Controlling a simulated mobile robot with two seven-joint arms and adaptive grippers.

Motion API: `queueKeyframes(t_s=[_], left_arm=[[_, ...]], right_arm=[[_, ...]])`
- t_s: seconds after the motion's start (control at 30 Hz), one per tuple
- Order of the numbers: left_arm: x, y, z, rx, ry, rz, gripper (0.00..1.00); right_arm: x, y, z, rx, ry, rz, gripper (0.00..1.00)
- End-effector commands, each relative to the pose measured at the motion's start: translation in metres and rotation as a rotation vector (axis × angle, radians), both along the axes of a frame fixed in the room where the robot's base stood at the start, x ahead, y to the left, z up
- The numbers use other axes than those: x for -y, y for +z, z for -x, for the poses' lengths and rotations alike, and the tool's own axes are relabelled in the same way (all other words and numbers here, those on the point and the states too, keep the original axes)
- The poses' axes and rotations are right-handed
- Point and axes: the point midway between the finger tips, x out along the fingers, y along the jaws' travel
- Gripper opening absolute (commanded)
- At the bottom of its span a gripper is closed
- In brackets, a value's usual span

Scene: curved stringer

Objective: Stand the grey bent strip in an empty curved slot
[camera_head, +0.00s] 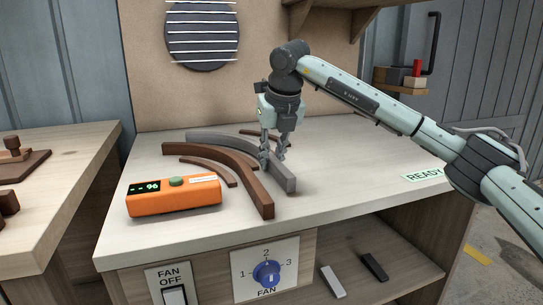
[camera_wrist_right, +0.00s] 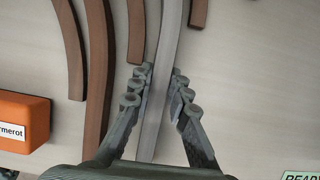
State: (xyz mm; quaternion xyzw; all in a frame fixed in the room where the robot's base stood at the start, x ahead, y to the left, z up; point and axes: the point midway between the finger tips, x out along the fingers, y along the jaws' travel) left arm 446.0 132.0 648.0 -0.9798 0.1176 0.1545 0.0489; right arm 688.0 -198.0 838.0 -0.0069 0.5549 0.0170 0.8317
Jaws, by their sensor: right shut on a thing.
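The grey bent strip (camera_head: 230,146) stands on edge on the pale worktop, running from the back left toward the front right. My right gripper (camera_head: 274,162) points down over its nearer half and is shut on it. In the right wrist view the grey strip (camera_wrist_right: 157,105) passes between the fingers of my right gripper (camera_wrist_right: 161,92). A long brown curved strip (camera_head: 245,175) lies left of it, with open curved gaps among the brown pieces. Whether the grey strip's underside touches the worktop is unclear. My left gripper is not in view.
A shorter brown curved strip (camera_head: 215,171) lies farther left, and another brown piece (camera_head: 252,132) lies behind the gripper. An orange box (camera_head: 175,195) with a display stands at the front left. The worktop (camera_head: 345,165) is clear to the right.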

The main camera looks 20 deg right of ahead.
Motion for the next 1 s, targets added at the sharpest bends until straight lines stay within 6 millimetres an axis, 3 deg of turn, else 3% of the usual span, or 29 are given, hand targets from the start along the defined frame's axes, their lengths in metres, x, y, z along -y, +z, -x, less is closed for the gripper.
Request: queueKeyframes(t_s=[0.8,0.83,1.0], left_arm=[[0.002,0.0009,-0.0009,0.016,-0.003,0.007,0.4],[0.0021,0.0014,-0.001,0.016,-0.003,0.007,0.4],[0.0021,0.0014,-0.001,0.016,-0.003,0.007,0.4]], right_arm=[[0.0,-0.0047,-0.0001,0.002,0.0,0.0,0.0],[0.0,-0.0041,-0.0002,0.002,0.0,0.0,0.19],[-0.0001,-0.0042,-0.0001,0.001,0.0,0.0,0.4]])
